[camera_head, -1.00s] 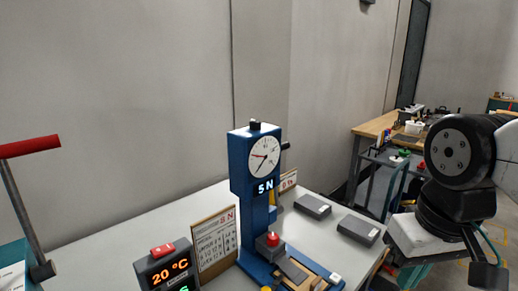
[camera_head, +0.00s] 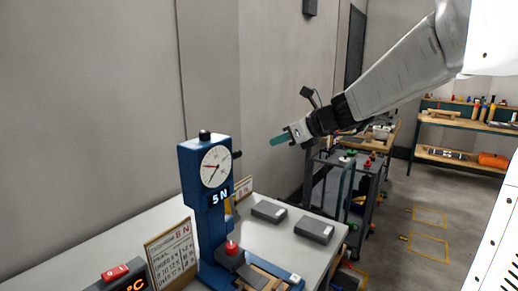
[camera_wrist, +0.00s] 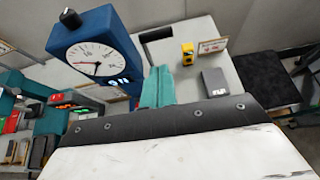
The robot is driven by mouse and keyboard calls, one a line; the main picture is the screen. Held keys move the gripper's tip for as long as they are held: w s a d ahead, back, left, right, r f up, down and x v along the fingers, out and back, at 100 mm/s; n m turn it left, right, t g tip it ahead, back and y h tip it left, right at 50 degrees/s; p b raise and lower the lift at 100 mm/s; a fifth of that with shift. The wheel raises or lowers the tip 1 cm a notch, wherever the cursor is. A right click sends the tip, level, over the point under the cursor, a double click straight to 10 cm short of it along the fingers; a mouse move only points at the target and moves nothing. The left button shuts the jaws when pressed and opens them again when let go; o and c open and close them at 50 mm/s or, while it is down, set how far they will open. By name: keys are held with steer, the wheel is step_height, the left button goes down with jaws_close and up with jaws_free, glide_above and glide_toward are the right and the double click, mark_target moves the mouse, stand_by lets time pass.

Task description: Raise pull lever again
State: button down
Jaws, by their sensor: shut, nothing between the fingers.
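The lever with a red grip is out of the head view now, and I cannot make it out for certain in the wrist view. My gripper (camera_head: 280,139) has teal fingers and is shut and empty. It is in the air to the right of the blue test stand (camera_head: 192,180) with its round dial (camera_head: 216,167) reading near "5 N". In the wrist view the teal fingers (camera_wrist: 158,86) point over the table, and the stand's blue head (camera_wrist: 100,30) is at upper left.
Two grey boxes (camera_head: 269,211) (camera_head: 314,230) lie on the pale table (camera_head: 290,245). A calendar-like card (camera_head: 170,255) and a display with a red button (camera_head: 115,272) stand left of the stand. A cart (camera_head: 360,170) and workbench are behind; floor at right is open.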

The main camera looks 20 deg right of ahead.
steer(key=x, duration=1.3)
steer(key=shift+a+f, duration=0.15)
steer(key=shift+w+a, duration=0.65)
steer(key=shift+w, duration=0.3)
steer(key=shift+r, duration=0.25)
